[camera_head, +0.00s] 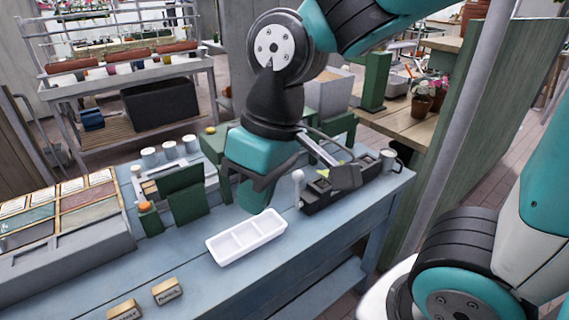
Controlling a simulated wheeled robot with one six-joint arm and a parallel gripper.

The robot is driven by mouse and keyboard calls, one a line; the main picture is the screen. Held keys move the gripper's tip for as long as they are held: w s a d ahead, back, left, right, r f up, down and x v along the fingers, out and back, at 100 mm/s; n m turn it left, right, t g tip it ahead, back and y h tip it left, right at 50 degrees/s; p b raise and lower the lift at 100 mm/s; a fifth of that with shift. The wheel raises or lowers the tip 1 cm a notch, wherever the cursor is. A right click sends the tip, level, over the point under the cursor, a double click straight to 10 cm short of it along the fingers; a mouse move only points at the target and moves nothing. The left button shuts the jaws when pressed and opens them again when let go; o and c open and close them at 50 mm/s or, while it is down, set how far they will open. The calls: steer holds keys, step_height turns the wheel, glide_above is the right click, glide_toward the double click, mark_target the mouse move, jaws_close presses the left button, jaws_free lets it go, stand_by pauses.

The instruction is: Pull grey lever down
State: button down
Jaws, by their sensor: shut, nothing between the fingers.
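A pale grey lever (298,188) with a rounded knob stands roughly upright at the left end of a dark box (322,196) on the blue bench. My gripper (249,200) points down over the bench, just left of the lever in the picture. A gap shows between them; the depth between them is hard to judge. The fingers are shut and hold nothing. My wrist hides part of the bench behind it, and a grey block on my wrist covers part of the dark box.
A white compartment tray (246,238) lies in front of my gripper on the blue bench (330,240). Green holders (184,195) and white cups (169,149) stand to the left. A grey mug (388,159) is right of the dark box. Two small labelled blocks (167,291) lie near the front edge.

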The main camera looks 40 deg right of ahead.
steer(key=w+d+r+m+h+p, duration=0.1)
steer(key=w+d+m+h+p, duration=0.3)
steer(key=w, duration=0.9)
steer(key=w+d+m+h+p, duration=0.35)
steer(key=w+d+m, duration=0.2)
steer(key=w, duration=0.75)
steer(key=w+d+f+m+g+h+p, duration=0.1)
steer(key=w+d+f+m+g+p, duration=0.1)
steer(key=f+m, duration=0.3)
steer(key=w+d+f+m+g+p, duration=0.2)
steer(key=d+f+m+p, duration=0.1)
steer(key=m, duration=0.4)
step_height(320, 180, down, 2)
steer(key=shift+h+p, duration=0.35)
steer(key=shift+p, duration=0.25)
